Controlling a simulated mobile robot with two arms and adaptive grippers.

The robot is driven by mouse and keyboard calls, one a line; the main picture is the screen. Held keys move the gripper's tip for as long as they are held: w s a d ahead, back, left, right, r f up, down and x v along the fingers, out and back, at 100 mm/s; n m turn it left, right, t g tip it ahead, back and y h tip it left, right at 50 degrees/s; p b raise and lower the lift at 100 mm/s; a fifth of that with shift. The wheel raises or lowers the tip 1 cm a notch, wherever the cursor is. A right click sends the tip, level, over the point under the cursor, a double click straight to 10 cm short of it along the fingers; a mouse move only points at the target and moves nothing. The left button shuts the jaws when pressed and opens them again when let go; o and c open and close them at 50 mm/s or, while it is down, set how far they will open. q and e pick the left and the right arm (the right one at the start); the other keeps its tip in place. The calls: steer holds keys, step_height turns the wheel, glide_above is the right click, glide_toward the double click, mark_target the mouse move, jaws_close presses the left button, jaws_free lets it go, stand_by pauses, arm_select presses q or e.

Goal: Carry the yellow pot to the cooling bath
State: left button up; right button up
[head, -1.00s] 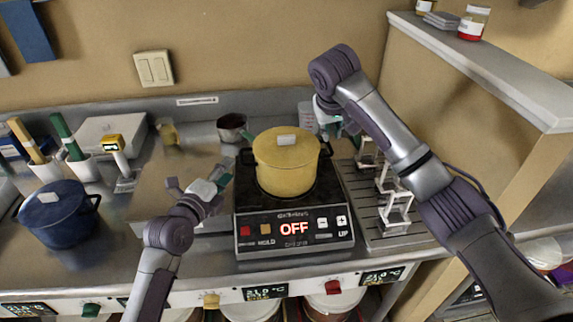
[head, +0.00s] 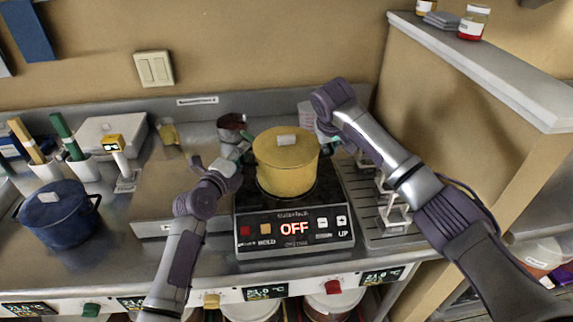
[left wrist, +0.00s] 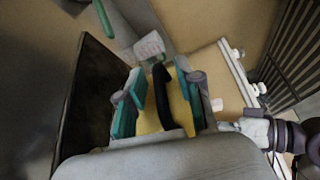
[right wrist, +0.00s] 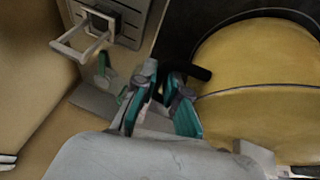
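The yellow pot (head: 287,170), lidded, stands on the black hot plate (head: 294,225), whose display reads OFF. My left gripper (head: 240,150) is at the pot's left side. In the left wrist view its fingers (left wrist: 160,100) are apart, with a black pot handle (left wrist: 161,95) between them. My right gripper (head: 328,132) is at the pot's right side, partly hidden by its arm. In the right wrist view its fingers (right wrist: 161,100) are apart, with the other black handle (right wrist: 192,72) reaching to them. I cannot pick out a cooling bath with certainty.
A blue pot (head: 58,215) stands at the left. A low metal box (head: 165,222) lies left of the hot plate. A drain rack (head: 385,235) is at the right, beside a raised ledge (head: 500,75).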

arm_select(q)
jaws_close()
arm_select(e)
jaws_close()
